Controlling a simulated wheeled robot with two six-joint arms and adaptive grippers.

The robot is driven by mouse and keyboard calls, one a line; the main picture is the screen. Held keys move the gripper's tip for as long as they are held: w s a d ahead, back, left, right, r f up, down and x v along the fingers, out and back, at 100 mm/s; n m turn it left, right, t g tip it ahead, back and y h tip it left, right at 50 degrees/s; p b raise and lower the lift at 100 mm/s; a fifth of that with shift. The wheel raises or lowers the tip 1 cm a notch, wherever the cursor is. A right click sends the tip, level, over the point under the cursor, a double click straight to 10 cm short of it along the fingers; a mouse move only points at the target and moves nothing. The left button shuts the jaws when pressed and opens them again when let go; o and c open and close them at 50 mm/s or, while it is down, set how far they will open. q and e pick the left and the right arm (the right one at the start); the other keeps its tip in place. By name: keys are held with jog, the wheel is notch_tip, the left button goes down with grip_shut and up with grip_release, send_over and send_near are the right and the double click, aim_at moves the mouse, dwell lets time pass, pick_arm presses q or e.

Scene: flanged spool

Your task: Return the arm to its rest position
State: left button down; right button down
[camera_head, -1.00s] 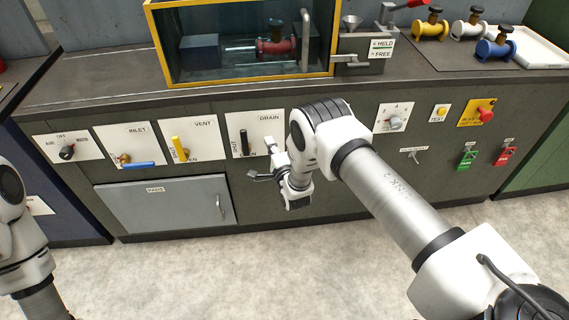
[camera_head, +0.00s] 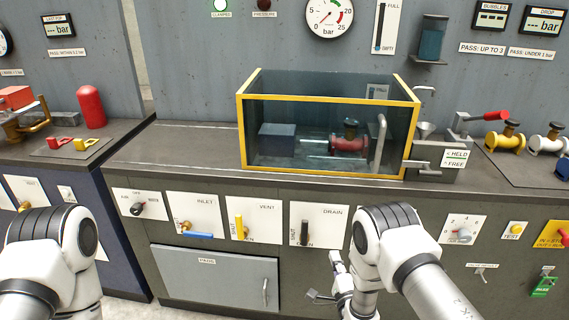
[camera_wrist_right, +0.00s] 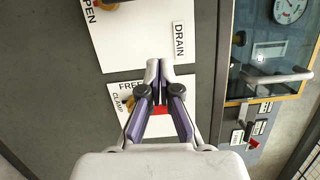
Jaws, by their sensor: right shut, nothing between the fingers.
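My right arm comes in from the lower right in the head view, and its gripper (camera_head: 320,297) hangs in front of the cabinet, below the drain panel (camera_head: 319,228). In the right wrist view the gripper (camera_wrist_right: 160,68) is shut, its fingertips together with nothing between them. The drain panel (camera_wrist_right: 140,32) and a free/clamp panel (camera_wrist_right: 118,97) lie beyond the fingers. My left arm (camera_head: 50,255) shows at the lower left of the head view; its gripper is out of view.
A yellow-framed tank (camera_head: 320,175) holding a red spool (camera_head: 349,144) stands on the counter. Vent (camera_head: 253,222) and inlet (camera_head: 190,225) panels line the cabinet front, above a grey door (camera_head: 215,280). Yellow and white spools (camera_head: 505,138) stand at the right.

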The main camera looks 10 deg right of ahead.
jog(key=s+f+n+g+p, duration=0.2)
jog(key=s+n+g, duration=0.7)
jog(key=s, duration=1)
jog(key=s+d+f+n+g+p, duration=0.1)
jog(key=s+n+g, duration=0.8)
jog(key=s, duration=1)
notch_tip(320, 180, down, 3)
jog(key=shift+d+r+n+y+p, duration=0.2)
jog(key=shift+d+n+y+p, duration=0.1)
jog(key=shift+n+p, duration=0.3)
